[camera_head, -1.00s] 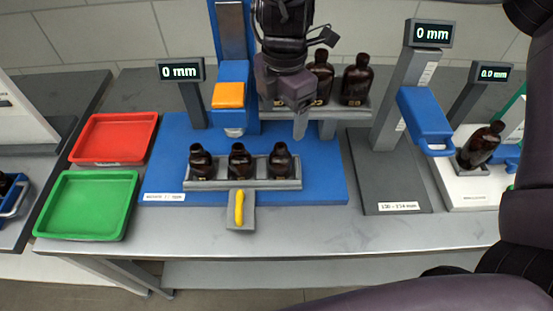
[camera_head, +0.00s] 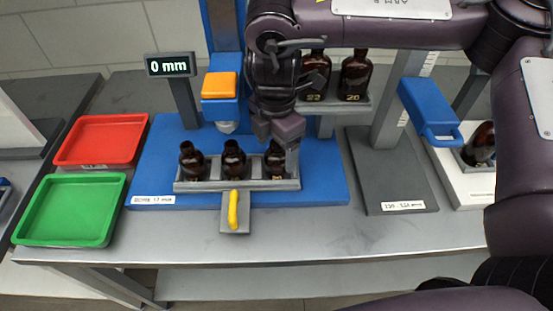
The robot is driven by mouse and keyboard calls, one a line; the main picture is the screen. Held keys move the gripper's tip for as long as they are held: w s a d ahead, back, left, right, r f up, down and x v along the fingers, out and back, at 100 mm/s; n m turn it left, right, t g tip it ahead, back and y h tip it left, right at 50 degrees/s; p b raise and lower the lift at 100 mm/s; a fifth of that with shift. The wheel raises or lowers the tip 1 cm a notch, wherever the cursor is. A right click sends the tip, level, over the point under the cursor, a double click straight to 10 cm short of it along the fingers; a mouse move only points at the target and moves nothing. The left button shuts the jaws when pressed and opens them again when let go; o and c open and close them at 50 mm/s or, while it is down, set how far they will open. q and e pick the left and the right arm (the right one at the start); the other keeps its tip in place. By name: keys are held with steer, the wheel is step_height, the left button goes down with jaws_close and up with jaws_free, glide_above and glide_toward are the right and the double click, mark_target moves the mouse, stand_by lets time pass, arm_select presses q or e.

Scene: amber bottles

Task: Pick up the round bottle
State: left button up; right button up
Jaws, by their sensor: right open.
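Three dark amber bottles stand upright in the grey front rack (camera_head: 205,186): a left one (camera_head: 191,161), a middle one (camera_head: 234,161) and a right one (camera_head: 274,165). Two more, marked 23 and 20, stand on the rear shelf: one (camera_head: 317,78) and another (camera_head: 354,76). I cannot tell by shape which is the round bottle. My right gripper (camera_head: 278,140) is open, pointing down at the top of the right front bottle and hiding its neck. Whether it touches is unclear. My left gripper is not in view.
A red tray (camera_head: 101,140) and a green tray (camera_head: 71,210) lie at left. A blue press column with an orange block (camera_head: 219,85) stands behind the rack. A yellow handle (camera_head: 233,209) sticks out in front. Another bottle (camera_head: 480,144) leans at right.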

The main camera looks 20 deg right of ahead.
step_height(320, 180, down, 2)
steer(key=c, duration=1.1)
steer(key=shift+r, duration=0.1)
